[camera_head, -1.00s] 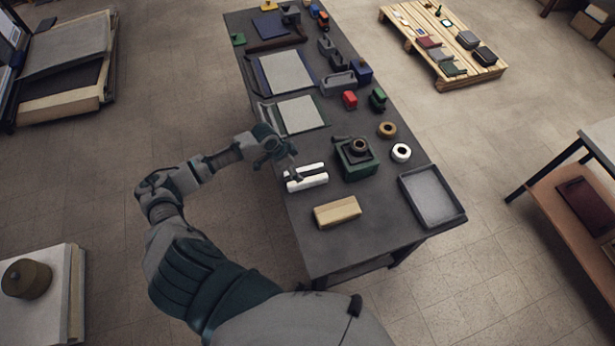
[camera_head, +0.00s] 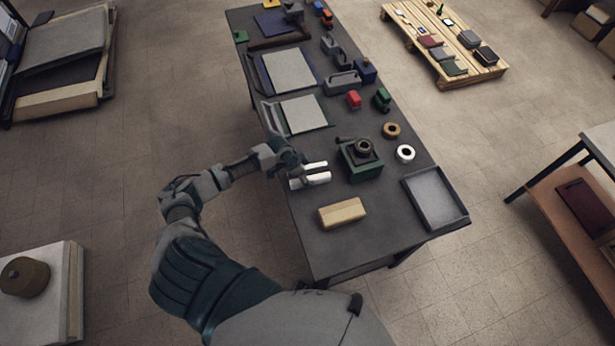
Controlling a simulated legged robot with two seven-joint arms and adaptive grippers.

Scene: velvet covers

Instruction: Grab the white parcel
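The white parcel (camera_head: 313,180) lies near the left edge of the dark table. It shows as two pale strips with a darker band between them; I cannot tell whether these are one piece. My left gripper (camera_head: 296,171) is at its left end and hides part of it. The gripper's dark fingers are too small and too blended to tell whether they are open, or whether they touch the parcel. My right gripper is not in view.
A tan block (camera_head: 342,213) lies just in front of the parcel. A green device (camera_head: 361,161) stands close to its right. A grey tray (camera_head: 436,198) and two rolls, brown (camera_head: 391,130) and white (camera_head: 405,153), are further right. A grey sheet (camera_head: 304,114) lies behind.

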